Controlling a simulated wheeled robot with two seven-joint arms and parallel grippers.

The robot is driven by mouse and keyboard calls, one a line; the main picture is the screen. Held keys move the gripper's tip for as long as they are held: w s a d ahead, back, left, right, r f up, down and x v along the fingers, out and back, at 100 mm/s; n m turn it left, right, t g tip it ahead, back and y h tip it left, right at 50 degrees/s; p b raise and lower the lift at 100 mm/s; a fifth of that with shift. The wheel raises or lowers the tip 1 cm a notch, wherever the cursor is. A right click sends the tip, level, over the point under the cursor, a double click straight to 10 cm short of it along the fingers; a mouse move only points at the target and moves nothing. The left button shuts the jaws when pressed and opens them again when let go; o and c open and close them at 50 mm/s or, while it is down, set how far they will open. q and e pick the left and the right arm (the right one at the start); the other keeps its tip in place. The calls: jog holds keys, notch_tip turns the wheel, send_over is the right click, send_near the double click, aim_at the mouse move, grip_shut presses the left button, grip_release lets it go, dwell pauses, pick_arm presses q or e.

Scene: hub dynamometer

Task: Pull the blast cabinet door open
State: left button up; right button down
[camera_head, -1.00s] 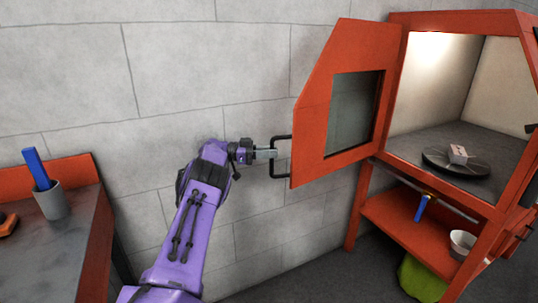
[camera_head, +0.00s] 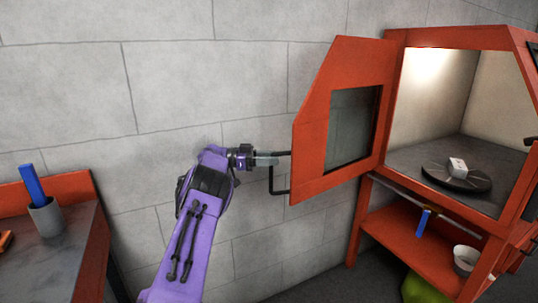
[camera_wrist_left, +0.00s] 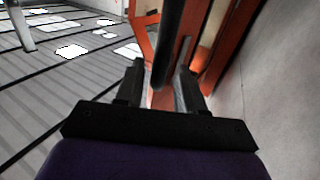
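The blast cabinet (camera_head: 402,110) is orange-red with a lit interior. Its door (camera_head: 310,150), with a dark window (camera_head: 352,125), stands swung wide open to the left, near the grey wall. A black bar handle (camera_head: 272,180) is on the door's free edge. My left gripper (camera_head: 268,160) is at the upper part of this handle. In the left wrist view the handle bar (camera_wrist_left: 168,45) passes between the two fingers of my left gripper (camera_wrist_left: 161,75). The fingers are apart, with a gap visible beside the bar. My right gripper is not in view.
Inside the cabinet a dark round turntable (camera_head: 455,178) carries a small pale block (camera_head: 458,167). A white bowl (camera_head: 466,259) is on the lower shelf. At the left, a bench (camera_head: 75,245) holds a grey cup (camera_head: 46,217) with a blue stick (camera_head: 32,184).

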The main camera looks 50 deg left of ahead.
pick_arm(q)
jog(key=s+d+r+b, duration=0.1)
jog(key=s+d+r, duration=0.8)
jog(key=d, duration=0.1)
jog(key=shift+r, duration=0.2)
jog(key=shift+d, duration=0.1)
